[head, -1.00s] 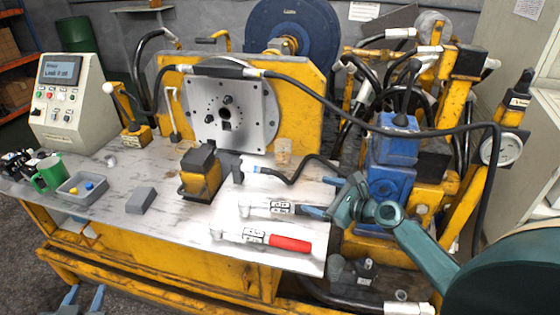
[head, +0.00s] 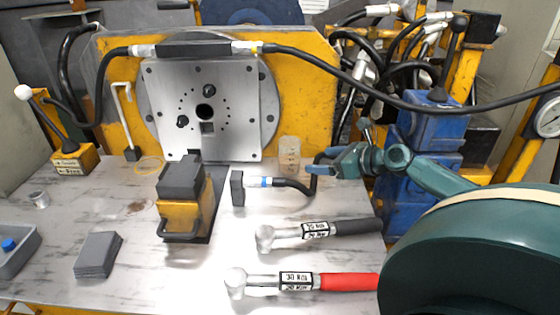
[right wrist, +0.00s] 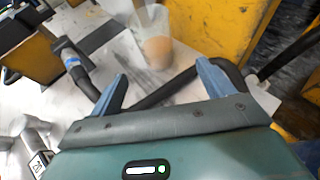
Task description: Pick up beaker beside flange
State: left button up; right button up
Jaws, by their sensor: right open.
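The beaker (head: 289,156) is a small clear cup with a tan content low in it. It stands upright on the table beside the metal flange plate (head: 227,118). In the right wrist view the beaker (right wrist: 157,42) is ahead of the fingers, near the top centre. My right gripper (head: 326,165) is just right of the beaker in the head view. Its blue fingers (right wrist: 160,78) are spread in the right wrist view, with nothing gripped. A black hose (right wrist: 165,92) passes across the view between the fingers. My left gripper is not in view.
The black hose with a blue band (head: 265,182) lies in front of the beaker. Two torque wrenches, one black-handled (head: 350,228) and one red-handled (head: 345,282), lie nearer. A yellow-black block (head: 183,200) stands left. The yellow panel (head: 305,90) rises behind.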

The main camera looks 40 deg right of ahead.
aim_at(299, 161)
jog(key=b+x, duration=0.2)
jog(key=x, duration=0.4)
jog(key=shift+w+a+f+b, duration=0.15)
jog(key=shift+w+f+b, duration=0.1)
jog(key=shift+w+b, duration=0.25)
jog(key=x, duration=0.1)
jog(key=b+x, duration=0.1)
jog(key=x, duration=0.1)
jog(key=shift+a, duration=0.25)
jog(key=shift+w+a+f+b, duration=0.1)
jog(key=shift+w+b, duration=0.05)
jog(key=shift+w, duration=0.2)
jog(key=shift+w+a+f+b, duration=0.1)
jog(key=shift+w+f+b, duration=0.05)
jog(key=shift+w, duration=0.2)
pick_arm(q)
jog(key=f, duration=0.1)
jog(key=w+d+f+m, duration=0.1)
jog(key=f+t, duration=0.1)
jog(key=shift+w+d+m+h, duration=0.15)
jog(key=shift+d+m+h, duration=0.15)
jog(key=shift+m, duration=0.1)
pick_arm(e)
jog(key=c, duration=1.1)
jog(key=shift+c, duration=0.2)
jog(key=shift+r, duration=0.15)
